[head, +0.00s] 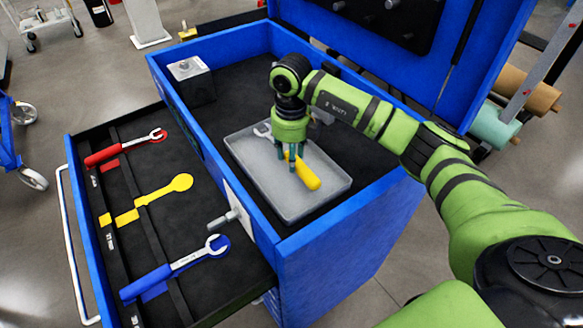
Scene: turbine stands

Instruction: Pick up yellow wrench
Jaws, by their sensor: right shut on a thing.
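The yellow wrench (305,175) is at the grey tray (262,187) on top of the blue tool cabinet. Its yellow handle points to the lower right and its metal head shows at the tray's upper left. My right gripper (291,165) points down over the tray and is shut on the wrench near its middle. The fingers and wrist hide part of the wrench. I cannot tell whether the wrench touches the tray floor. My left gripper is not in view.
The open drawer (128,238) holds a red wrench (125,149), a blue wrench (170,270) and an empty yellow wrench-shaped marking (165,192). A grey block (190,82) stands at the cabinet's back left corner. The cabinet's blue rims surround the tray area.

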